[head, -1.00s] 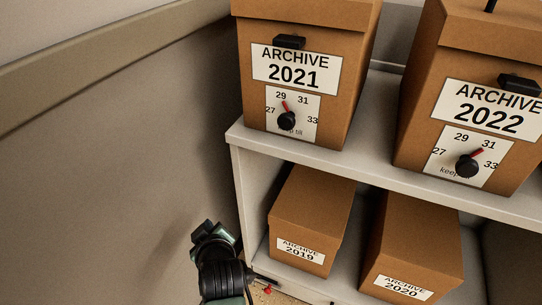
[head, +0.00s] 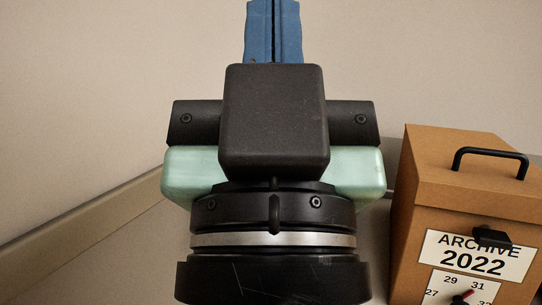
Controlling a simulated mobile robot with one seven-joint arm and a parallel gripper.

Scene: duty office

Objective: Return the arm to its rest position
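My gripper (head: 273,31) fills the middle of the head view, very close to the camera and pointing up. It has a black central block, pale green side covers and a dark wrist with a silver ring. Its two blue fingers lie side by side at the top edge with only a thin seam between them, so it looks shut. Nothing shows between the fingers, but their tips are cut off by the frame. The gripper appears clear of the boxes.
A brown box labelled ARCHIVE 2022 (head: 415,232) stands at the lower right, with a black handle on its lid and a dial with a red pointer on its front. A beige wall with a trim rail (head: 95,228) lies behind and left. My gripper and wrist hide much of the middle.

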